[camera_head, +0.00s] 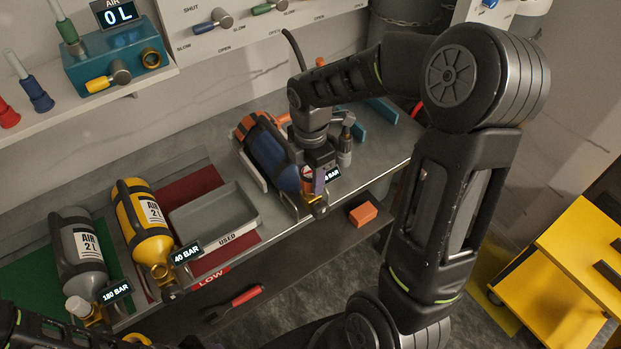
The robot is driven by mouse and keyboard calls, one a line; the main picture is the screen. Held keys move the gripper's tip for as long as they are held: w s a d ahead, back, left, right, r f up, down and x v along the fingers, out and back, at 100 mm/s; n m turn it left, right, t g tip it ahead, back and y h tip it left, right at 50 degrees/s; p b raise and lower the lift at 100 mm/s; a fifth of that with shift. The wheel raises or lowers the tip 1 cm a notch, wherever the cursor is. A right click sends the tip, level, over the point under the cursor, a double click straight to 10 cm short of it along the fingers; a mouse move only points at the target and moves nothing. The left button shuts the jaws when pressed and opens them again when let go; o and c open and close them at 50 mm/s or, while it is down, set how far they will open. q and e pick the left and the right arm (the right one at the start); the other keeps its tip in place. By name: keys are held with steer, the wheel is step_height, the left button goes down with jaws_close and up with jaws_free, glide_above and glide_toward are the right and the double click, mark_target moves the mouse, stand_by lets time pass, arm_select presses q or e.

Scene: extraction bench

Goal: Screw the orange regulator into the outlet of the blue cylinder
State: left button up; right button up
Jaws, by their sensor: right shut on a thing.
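The blue cylinder (268,150) lies tilted in a cradle at the middle of the bench, its valve end (318,209) toward the front edge. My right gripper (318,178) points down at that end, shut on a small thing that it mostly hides. An orange patch (306,172) shows beside the fingers and appears to be the orange regulator. Whether it is seated in the outlet cannot be made out. Part of my left arm shows at the bottom left corner; its gripper is out of view.
A yellow cylinder (145,225) and a grey cylinder (78,250) lie to the left. A grey tray (213,217) marked USED sits between the yellow and blue cylinders. An orange block (363,213) and a red-handled tool (246,296) lie lower down. A yellow cart (580,265) stands at right.

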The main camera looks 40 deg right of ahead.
jaws_close()
steer(key=m+b, duration=0.1)
steer(key=m, duration=0.4)
steer(key=shift+f, duration=0.1)
steer(key=m+b, duration=0.1)
steer(key=m, duration=0.6)
steer(key=o, duration=1.4)
jaws_free()
steer(key=shift+c, duration=0.2)
steer(key=shift+r, duration=0.25)
step_height(320, 180, up, 8)
steer(key=shift+f+b, duration=0.2)
steer(key=shift+b, duration=0.35)
steer(key=shift+f, duration=0.1)
